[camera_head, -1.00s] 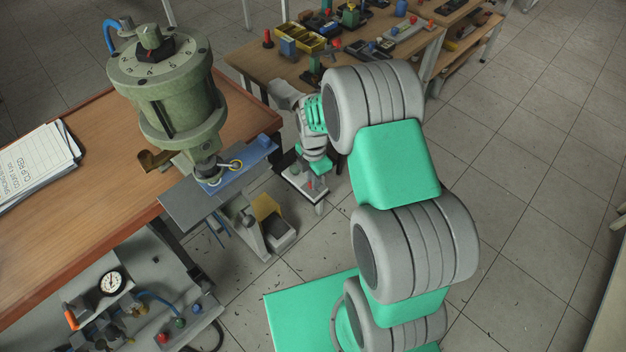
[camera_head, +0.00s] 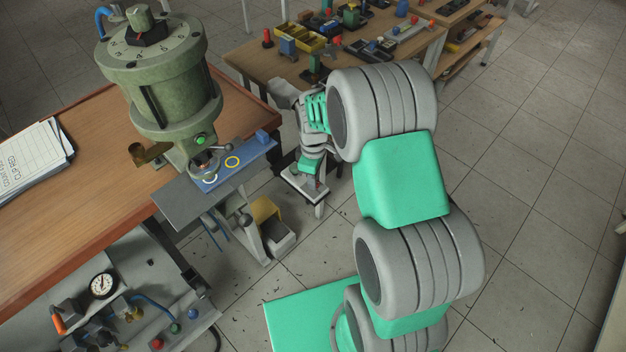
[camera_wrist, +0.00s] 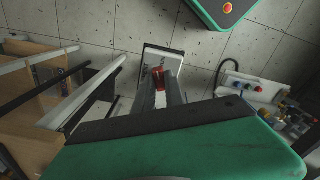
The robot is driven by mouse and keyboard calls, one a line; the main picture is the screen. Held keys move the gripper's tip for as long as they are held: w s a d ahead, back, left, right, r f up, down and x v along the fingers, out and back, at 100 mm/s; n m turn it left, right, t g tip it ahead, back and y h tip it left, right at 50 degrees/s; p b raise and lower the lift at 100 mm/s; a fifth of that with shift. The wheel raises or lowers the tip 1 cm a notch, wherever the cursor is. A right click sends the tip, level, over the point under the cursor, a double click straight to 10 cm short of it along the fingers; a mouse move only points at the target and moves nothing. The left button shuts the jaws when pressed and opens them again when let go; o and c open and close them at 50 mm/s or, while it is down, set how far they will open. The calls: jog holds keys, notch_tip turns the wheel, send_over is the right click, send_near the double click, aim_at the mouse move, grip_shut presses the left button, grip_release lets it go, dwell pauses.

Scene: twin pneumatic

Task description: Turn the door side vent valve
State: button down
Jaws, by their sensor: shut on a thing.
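A small red valve knob (camera_wrist: 158,73) stands on a pale panel with dark printing (camera_wrist: 165,58) in the wrist view. My gripper (camera_wrist: 160,88) reaches to it, with its two narrow fingers closed around the knob. In the head view my gripper (camera_head: 312,184) points down onto the same small panel (camera_head: 290,178), which stands on a post beside the press. The knob is mostly hidden there by the fingers. I cannot read the panel's lettering or the knob's exact angle.
A green press (camera_head: 160,80) stands on the wooden bench (camera_head: 75,215) at left, with a blue plate (camera_head: 255,152) below its ram. A gauge (camera_head: 103,285) and hoses are lower left. A parts table (camera_head: 265,65) is behind. Floor at right is clear.

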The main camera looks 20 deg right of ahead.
jog(key=m+b, duration=0.1)
jog(key=m, duration=0.4)
dwell(0.5)
jog(key=c, duration=1.4)
grip_release()
jog(key=shift+r, duration=0.1)
notch_tip(320, 180, up, 8)
jog(key=shift+f+b, duration=0.15)
jog(key=shift+b, duration=0.2)
jog(key=shift+m, duration=0.3)
